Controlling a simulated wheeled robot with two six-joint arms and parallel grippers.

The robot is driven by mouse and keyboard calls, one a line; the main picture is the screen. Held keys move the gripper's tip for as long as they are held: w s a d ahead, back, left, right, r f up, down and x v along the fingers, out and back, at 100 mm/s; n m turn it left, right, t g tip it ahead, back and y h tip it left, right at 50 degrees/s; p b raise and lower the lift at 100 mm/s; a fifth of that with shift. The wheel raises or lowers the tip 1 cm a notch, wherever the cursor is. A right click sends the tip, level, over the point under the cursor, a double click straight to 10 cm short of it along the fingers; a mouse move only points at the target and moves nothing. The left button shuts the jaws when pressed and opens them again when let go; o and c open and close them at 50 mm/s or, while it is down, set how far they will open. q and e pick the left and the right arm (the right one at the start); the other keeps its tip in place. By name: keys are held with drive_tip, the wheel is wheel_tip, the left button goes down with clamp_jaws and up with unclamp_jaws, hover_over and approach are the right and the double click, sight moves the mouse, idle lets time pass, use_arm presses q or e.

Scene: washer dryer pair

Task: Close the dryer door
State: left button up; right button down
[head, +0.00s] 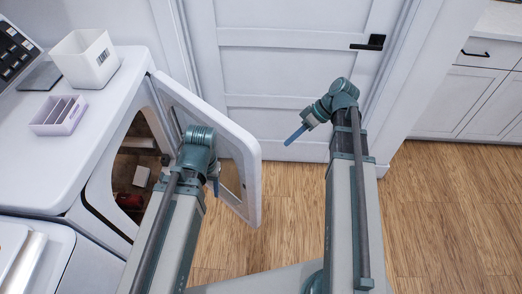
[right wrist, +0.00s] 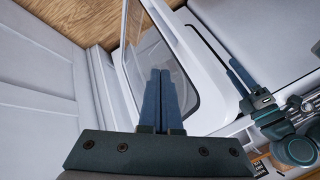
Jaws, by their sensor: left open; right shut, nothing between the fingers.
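The dryer door (head: 244,150) is white with a dark window and stands swung open from the dryer (head: 100,140) at the left. Its free edge points toward the room. My left gripper (head: 215,186) is open, in front of the door in the head view, and mostly hidden behind its own wrist. The right wrist view shows its two fingers apart beside the door. My right gripper (head: 294,135) is shut and empty, to the right of the door's outer edge. In the right wrist view its closed fingers (right wrist: 160,95) overlap the door (right wrist: 188,95); contact cannot be told.
A white bin (head: 85,60) and a lilac divided tray (head: 58,115) stand on the dryer top. A second white appliance (head: 50,255) is at lower left. A panelled room door (head: 290,60) is behind. Wooden floor (head: 450,220) is clear at right.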

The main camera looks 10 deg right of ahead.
drive_tip(key=s+a+f+b, duration=0.1)
drive_tip(key=a+f+b, duration=0.7)
drive_tip(key=a, duration=0.1)
drive_tip(key=shift+s+a, duration=0.15)
drive_tip(key=shift+s, duration=0.1)
idle(0.4)
